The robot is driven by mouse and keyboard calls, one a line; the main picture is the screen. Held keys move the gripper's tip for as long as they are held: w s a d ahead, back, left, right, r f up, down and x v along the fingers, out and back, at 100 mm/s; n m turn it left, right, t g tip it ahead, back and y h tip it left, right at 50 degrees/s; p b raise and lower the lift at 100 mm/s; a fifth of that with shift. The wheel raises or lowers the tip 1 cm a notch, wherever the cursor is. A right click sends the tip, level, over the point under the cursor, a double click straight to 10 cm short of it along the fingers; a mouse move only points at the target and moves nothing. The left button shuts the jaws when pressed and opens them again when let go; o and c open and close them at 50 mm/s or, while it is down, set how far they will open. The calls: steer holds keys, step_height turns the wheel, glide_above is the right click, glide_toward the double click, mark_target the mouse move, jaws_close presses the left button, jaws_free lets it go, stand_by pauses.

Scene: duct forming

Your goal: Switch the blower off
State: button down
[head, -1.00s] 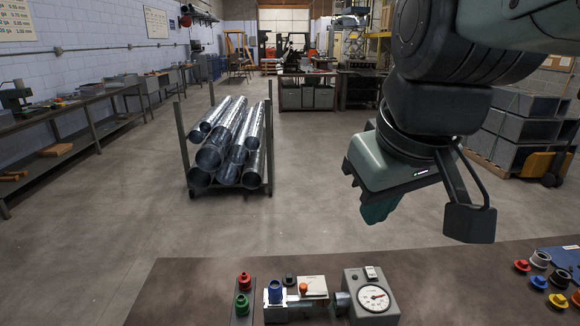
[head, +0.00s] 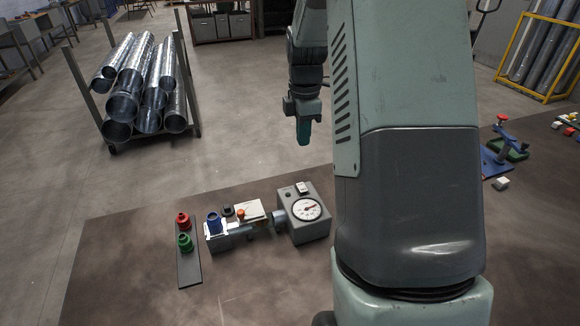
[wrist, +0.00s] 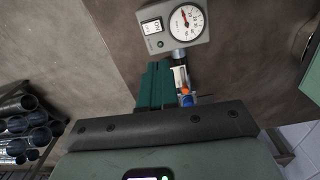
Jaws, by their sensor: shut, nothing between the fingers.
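The blower is a grey box (head: 322,229) with a round white dial near the table's far edge; it also shows at the top of the wrist view (wrist: 202,38). A small white rocker switch (head: 302,188) sits on its top.
A pipe fitting with a blue cap (head: 213,223) joins the box's left side. An orange-knobbed white block (head: 250,211) stands beside it. Red (head: 182,219) and green (head: 185,241) caps sit on a dark strip. My arm hides the table's middle right.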

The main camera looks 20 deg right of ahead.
mark_target(304, 190)
steer(key=f, duration=0.1)
steer(key=d+f+n, duration=0.1)
steer(key=shift+w+f, duration=0.3)
steer(key=shift+w, duration=0.1)
step_height(304, 190, down, 14)
stand_by(0.5)
